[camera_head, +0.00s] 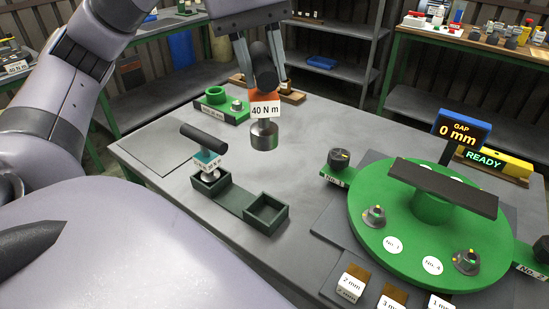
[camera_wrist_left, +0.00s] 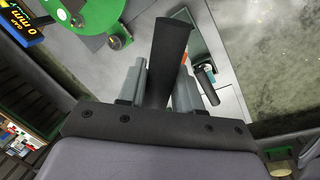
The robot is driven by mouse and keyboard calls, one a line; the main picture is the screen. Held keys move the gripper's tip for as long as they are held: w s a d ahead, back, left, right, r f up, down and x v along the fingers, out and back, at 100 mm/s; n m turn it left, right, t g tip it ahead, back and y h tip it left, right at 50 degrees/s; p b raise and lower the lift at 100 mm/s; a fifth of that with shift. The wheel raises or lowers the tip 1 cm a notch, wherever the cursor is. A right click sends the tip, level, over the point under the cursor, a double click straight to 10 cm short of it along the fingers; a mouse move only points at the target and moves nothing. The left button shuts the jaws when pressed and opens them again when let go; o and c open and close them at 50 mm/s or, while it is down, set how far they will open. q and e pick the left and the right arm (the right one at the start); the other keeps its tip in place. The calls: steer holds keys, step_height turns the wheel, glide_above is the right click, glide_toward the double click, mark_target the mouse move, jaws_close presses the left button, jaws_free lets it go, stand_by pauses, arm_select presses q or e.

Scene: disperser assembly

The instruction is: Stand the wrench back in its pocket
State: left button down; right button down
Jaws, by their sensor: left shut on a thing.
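My left gripper (camera_head: 266,82) is shut on the wrench (camera_head: 264,134), a black-handled tool with an orange and white "40 N m" label and a round metal head. The wrench hangs upright, head down, above the table behind the green two-pocket holder (camera_head: 232,198). The holder's right pocket (camera_head: 266,212) is empty. Its left pocket holds another wrench (camera_head: 207,158) with a teal label, standing with its black handle on top. In the left wrist view, the held handle (camera_wrist_left: 166,60) is between the fingers, and the holder (camera_wrist_left: 206,40) is partly hidden behind it. My right gripper is not in view.
A green round fixture (camera_head: 390,235) with knobs and a dark crossbar stands at the right, with a "0 mm" gap display (camera_head: 462,128) behind. A green block with a ring (camera_head: 217,98) is at the back left. Labelled gauge blocks (camera_head: 352,286) lie in front. Table around the holder is clear.

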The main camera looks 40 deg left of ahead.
mark_target(263, 130)
arm_select(q)
step_height(263, 130, down, 9)
steer(key=b, duration=0.5)
steer(key=shift+s, duration=0.15)
step_height(263, 130, down, 5)
steer(key=shift+f+b, duration=0.1)
steer(key=shift+b, duration=1.05)
step_height(263, 130, down, 5)
steer(key=shift+b, duration=0.4)
steer(key=shift+f, duration=0.1)
